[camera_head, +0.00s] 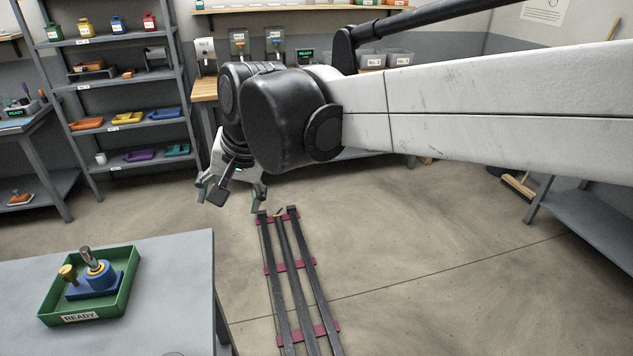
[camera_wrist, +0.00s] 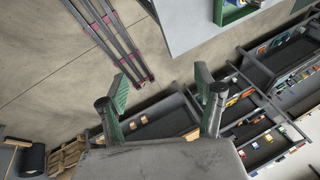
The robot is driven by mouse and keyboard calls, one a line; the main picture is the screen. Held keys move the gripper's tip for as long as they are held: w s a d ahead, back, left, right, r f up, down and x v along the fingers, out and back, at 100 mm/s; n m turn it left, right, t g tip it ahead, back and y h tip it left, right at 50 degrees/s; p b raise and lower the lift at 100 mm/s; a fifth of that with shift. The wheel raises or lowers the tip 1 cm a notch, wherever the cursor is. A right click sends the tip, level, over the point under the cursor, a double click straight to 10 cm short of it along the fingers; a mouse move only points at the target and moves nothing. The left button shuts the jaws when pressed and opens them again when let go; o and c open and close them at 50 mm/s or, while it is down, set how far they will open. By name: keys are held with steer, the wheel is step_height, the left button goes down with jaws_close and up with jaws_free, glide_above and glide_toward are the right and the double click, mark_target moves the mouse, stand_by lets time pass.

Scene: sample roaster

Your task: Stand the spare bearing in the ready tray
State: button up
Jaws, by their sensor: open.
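The green ready tray (camera_head: 129,288), with a READY label on its front wall, sits on the grey table at the lower left of the head view. Part of a green tray (camera_wrist: 224,17) shows at the wrist view's top edge. In the tray stands a blue block (camera_head: 92,283) with a metallic cylindrical piece (camera_head: 92,258) on top, beside a small brass-coloured piece (camera_head: 67,272). I cannot tell which piece is the spare bearing. My gripper (camera_head: 232,195) is open over the floor beyond the table, right of and apart from the tray. The wrist view shows nothing between its fingers (camera_wrist: 161,88).
The grey table (camera_head: 180,300) has bare room right of the tray. Floor rails (camera_head: 283,262) run beside it. Shelves with coloured trays (camera_head: 125,118) stand at the back left. A back counter (camera_head: 205,89) carries dispensers. Another bench (camera_head: 590,215) stands at the right.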

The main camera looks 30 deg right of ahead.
steer(key=s+d+f+n+t+h, duration=0.1)
steer(key=s+d+f+n, duration=0.1)
steer(key=s, duration=0.5)
steer(key=s+d+f+n+t+h, duration=0.1)
steer(key=s+d+f+n, duration=0.2)
steer(key=s+d, duration=0.3)
steer(key=shift+s+d+f, duration=0.35)
steer(key=shift+s+f, duration=0.05)
steer(key=shift+f, duration=0.15)
stand_by(0.3)
